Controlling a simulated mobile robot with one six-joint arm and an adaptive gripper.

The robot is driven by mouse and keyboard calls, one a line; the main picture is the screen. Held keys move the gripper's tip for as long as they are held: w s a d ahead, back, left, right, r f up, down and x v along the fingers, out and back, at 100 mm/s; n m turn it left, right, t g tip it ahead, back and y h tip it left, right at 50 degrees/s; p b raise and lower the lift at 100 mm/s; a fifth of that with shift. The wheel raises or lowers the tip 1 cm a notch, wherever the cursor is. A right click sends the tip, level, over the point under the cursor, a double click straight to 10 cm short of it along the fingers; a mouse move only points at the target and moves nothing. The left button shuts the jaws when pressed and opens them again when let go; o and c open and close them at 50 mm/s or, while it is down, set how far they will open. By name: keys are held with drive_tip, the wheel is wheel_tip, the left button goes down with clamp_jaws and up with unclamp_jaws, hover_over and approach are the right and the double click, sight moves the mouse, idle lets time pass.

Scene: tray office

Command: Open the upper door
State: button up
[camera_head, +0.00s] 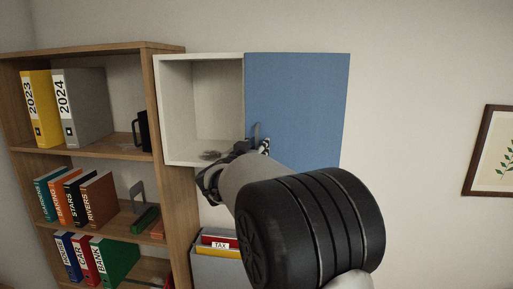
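The upper cabinet is a white box (174,112) on the wall, with its left part open to view. Its flat blue door (300,105) stands to the right of that opening. My gripper (240,148) is at the lower left of the door, close to the handle. My own arm hides the door's lower part and much of the gripper. I cannot tell whether the fingers touch the handle or whether they are open or shut.
A wooden shelf (178,200) with binders, books and a black mug (144,130) stands directly left of the cabinet. A grey box (213,268) with folders is below. A framed plant picture (467,150) hangs at right. The wall between door and picture is clear.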

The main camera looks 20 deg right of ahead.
drive_tip(key=shift+c, duration=0.2)
clamp_jaws()
idle(0.5)
